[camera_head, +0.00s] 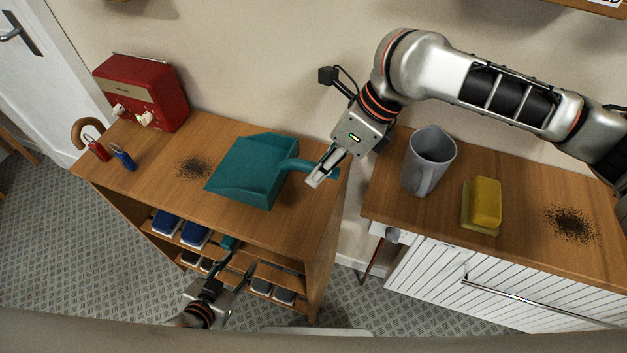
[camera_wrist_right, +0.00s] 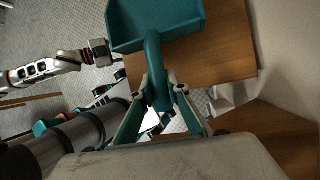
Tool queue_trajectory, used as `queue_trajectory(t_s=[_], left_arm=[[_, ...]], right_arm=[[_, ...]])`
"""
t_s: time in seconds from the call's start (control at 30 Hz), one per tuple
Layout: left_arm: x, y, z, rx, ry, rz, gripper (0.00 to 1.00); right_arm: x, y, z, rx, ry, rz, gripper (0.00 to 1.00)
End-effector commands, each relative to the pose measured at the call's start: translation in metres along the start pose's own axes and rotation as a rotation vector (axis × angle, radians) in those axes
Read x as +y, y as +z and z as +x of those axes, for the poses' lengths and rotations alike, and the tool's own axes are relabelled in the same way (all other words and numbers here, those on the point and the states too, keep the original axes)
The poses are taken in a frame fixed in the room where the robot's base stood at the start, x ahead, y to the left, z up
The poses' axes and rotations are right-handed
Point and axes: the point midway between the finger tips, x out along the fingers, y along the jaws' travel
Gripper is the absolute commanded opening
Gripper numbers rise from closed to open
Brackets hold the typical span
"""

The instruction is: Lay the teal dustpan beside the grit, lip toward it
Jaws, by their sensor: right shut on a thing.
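The teal dustpan (camera_head: 245,172) is over the left cabinet top, its open lip facing left toward the dark grit (camera_head: 193,167), with a small gap between them in the picture. I cannot tell whether its underside touches the wood. My right gripper (camera_head: 322,172) is shut on its handle (camera_head: 297,165); the right wrist view shows the handle (camera_wrist_right: 153,65) between the fingers (camera_wrist_right: 160,103). My left gripper (camera_head: 240,262) is low in front of the cabinet's shelves, its fingers spread apart. A teal piece near its fingertips is too small to identify.
A red appliance (camera_head: 142,92) and red and blue tagged items (camera_head: 122,160) stand at the left. A gap separates the cabinets. The right top holds a grey pitcher (camera_head: 430,160), a yellow sponge (camera_head: 482,205) and another dark grit patch (camera_head: 571,224). Shelves below hold blue items (camera_head: 195,234).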

Motion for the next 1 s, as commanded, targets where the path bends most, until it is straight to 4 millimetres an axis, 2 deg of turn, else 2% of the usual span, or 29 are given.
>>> queue_trajectory(t_s=[0.1, 0.27, 0.5, 0.87, 0.9, 0.93, 1.0], left_arm=[[0.001, 0.005, 0.001, -0.007, 0.001, 0.0, 0.4], [0.001, 0.006, 0.002, -0.007, 0.001, 0.0, 0.4], [0.001, 0.006, 0.004, -0.003, 0.0, 0.0, 0.4], [0.0, 0.002, 0.004, 0.004, -0.001, 0.0, 0.4], [0.0, 0.002, 0.004, 0.004, -0.001, 0.0, 0.4], [0.0, 0.002, 0.004, 0.004, -0.001, 0.0, 0.4], [0.0, 0.002, 0.004, 0.004, -0.001, 0.0, 0.4]], right_arm=[[-0.003, -0.005, 0.013, -0.001, 0.001, -0.001, 0.0], [-0.005, -0.009, 0.021, -0.002, 0.0, -0.001, 0.0], [-0.011, -0.022, 0.048, -0.002, 0.001, 0.0, 0.0], [-0.011, -0.023, 0.051, -0.003, 0.0, -0.002, 0.0], [-0.012, -0.024, 0.052, -0.001, -0.001, -0.002, 0.2], [-0.012, -0.023, 0.051, -0.001, -0.001, -0.002, 0.28], [-0.012, -0.023, 0.051, -0.001, -0.001, -0.002, 0.32]])
